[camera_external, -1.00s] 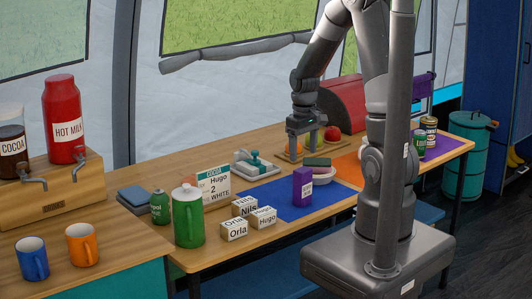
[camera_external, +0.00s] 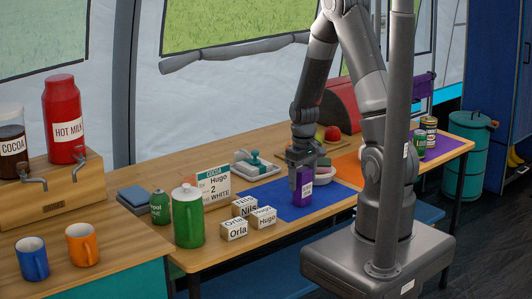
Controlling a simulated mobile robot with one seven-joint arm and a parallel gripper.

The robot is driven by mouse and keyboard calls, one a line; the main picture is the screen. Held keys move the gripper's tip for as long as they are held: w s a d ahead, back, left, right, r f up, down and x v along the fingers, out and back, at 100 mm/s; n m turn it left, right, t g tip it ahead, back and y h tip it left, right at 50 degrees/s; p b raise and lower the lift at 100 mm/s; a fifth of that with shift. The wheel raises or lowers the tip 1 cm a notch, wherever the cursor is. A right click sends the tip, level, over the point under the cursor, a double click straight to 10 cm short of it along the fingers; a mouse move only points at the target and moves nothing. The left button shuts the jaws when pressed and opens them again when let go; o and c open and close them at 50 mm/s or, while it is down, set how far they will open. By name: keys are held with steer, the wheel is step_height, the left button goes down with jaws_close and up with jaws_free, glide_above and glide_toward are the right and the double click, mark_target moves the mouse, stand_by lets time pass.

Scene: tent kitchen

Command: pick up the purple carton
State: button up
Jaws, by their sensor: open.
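The purple carton (camera_external: 303,187) stands upright on the blue mat (camera_external: 272,203) on the wooden table, with a white label near its top. My gripper (camera_external: 302,167) is open and points down at the top of the carton. Its fingers seem to be at either side of the carton's upper part; I cannot tell whether they touch it. My gripper hides part of the bowl behind.
A white bowl (camera_external: 324,174) stands right behind the carton. The blue mat's front is clear.

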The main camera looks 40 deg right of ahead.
steer(key=c, duration=1.2)
steer(key=shift+r, duration=0.1)
